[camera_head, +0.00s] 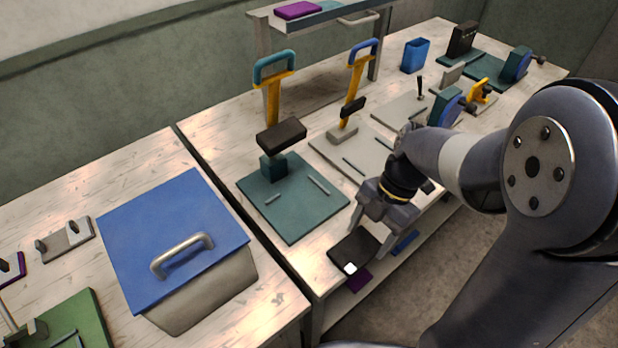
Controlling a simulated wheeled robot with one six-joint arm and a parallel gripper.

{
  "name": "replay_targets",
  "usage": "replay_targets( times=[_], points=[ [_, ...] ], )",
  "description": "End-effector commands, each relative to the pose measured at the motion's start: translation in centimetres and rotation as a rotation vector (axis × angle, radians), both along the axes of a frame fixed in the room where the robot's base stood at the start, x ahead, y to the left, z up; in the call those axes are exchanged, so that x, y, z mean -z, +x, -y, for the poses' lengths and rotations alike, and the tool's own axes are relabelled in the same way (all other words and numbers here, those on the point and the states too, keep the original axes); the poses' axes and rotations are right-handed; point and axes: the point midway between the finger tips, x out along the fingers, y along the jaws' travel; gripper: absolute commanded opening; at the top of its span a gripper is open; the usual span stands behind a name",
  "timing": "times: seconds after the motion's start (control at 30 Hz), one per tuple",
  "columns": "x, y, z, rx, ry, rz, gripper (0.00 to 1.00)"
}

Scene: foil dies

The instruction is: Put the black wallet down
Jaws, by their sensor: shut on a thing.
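The black wallet (350,246) is a dark flat piece with a small white square on its near corner. It shows at the front edge of the right-hand wooden table (300,258). My gripper (370,232) reaches down from the right, with one finger at the wallet's far side and the other at its right side, and is shut on it. Whether the wallet touches the tabletop or hangs just above it I cannot tell. The gripper hides part of its far edge.
A teal press (285,212) stands behind the wallet, beside a grey-based press (345,150). A blue-lidded box (170,225) stands on the left table. Purple (358,281) and blue (404,243) pieces show below the table edge. Bare wood lies left of the wallet.

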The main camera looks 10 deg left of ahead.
Motion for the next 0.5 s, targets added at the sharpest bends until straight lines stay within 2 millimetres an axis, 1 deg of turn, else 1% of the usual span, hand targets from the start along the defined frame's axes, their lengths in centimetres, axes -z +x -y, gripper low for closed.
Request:
replay_targets(
  times=[0.3, 0.4, 0.5],
  points=[
    [-0.2, 5.3, -6.0, -0.006, 0.000, -0.001, 0.36],
    [-0.2, 6.8, -7.8, -0.004, 0.000, -0.001, 0.36],
    [-0.1, 8.0, -9.1, -0.002, 0.001, -0.001, 0.36]
  ],
)
